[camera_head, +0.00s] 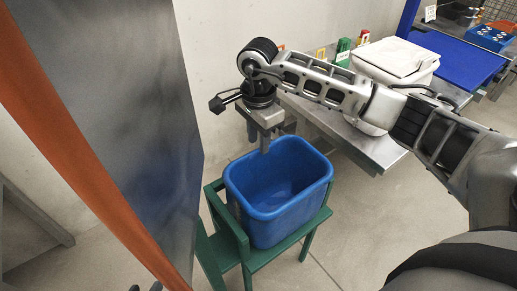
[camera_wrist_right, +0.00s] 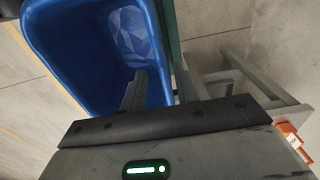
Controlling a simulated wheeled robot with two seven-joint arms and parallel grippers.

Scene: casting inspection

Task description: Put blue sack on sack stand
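The blue sack (camera_head: 278,222) looks like an open, empty bin with a rounded rim. It stands upright inside the green sack stand (camera_head: 262,262), below the middle of the head view. In the right wrist view the blue sack (camera_wrist_right: 75,55) fills the upper left. My right gripper (camera_head: 260,146) points down at the sack's back rim. Its fingers look apart, with one inside the sack and the other outside; whether either touches the wall is unclear. The sack's underside is hidden by the stand. My left gripper does not show clearly in either view.
A metal table (camera_head: 375,151) behind the stand carries a pale box (camera_head: 398,58). A blue surface (camera_head: 462,60) with a blue crate (camera_head: 489,37) lies at the far right. A large grey panel (camera_head: 120,90) with an orange edge blocks the left. The floor in front is clear.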

